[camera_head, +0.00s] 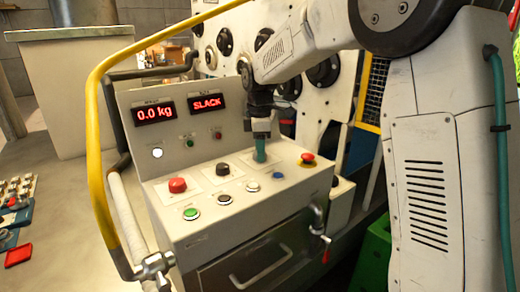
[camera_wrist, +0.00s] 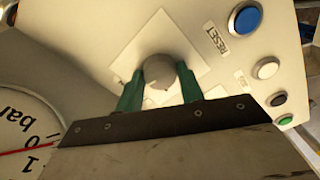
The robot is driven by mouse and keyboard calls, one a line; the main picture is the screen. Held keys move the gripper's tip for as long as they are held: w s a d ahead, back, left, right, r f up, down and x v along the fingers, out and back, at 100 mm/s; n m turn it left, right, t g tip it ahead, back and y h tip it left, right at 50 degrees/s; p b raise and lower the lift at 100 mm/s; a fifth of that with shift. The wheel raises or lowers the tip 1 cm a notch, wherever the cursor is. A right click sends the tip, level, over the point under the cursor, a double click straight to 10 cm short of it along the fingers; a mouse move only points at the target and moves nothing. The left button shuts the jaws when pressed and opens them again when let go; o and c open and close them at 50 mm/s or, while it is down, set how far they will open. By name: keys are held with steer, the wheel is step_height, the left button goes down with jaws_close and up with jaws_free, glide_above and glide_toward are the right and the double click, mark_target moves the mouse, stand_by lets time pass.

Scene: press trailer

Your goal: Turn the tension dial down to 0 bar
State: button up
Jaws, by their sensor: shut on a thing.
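The tension dial is a round grey knob on a pale square plate (camera_wrist: 122,70) in the wrist view. The knob (camera_wrist: 166,70) sits between the two green fingers of my gripper (camera_wrist: 160,88), which is shut on it. In the head view my gripper (camera_head: 260,150) points down onto the sloped control panel (camera_head: 205,208), and the knob is hidden there. A round white gauge (camera_wrist: 22,120) is cut off at the left of the wrist view. Its red needle lies between the 0 and 1 marks, and the word bar shows.
Two red displays read 0.0 kg (camera_head: 154,112) and SLACK (camera_head: 205,102). A yellow rail (camera_head: 96,150) stands at the left.

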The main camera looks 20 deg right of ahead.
steer(key=shift+r, duration=0.1)
steer(key=o, duration=1)
step_height(320, 180, up, 8)
steer(key=shift+f, duration=0.1)
